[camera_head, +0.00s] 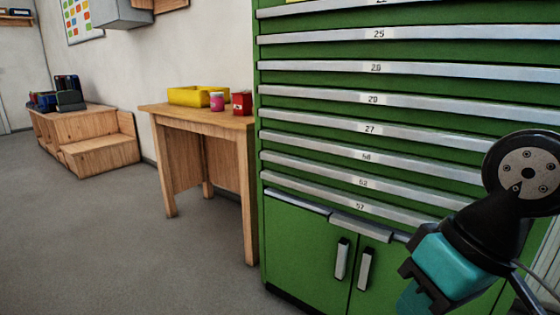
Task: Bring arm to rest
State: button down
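My arm (455,235) reaches into the lower right of the head view. It shows black and teal parts and a round black joint with a grey face. Its lower end, with my gripper (425,285), is in front of the green cabinet's lower doors. The fingers cannot be made out clearly, so I cannot tell whether they are open or shut. No held object can be made out.
A tall green drawer cabinet (330,150) fills the right, its drawers and doors shut. Left of it stands a wooden table (165,108) with a yellow bin (198,96), a pink jar (217,101) and a red box (242,103). Wooden steps (98,152) stand farther left. Grey floor (100,250) is clear.

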jog(key=s+n+g, duration=0.1)
jog(key=s+n, duration=0.1)
jog(key=s, duration=0.2)
notch_tip(320, 180, up, 25)
jog(key=p, duration=2.5)
jog(key=shift+w+a, duration=0.15)
jog(key=shift+w, duration=0.1)
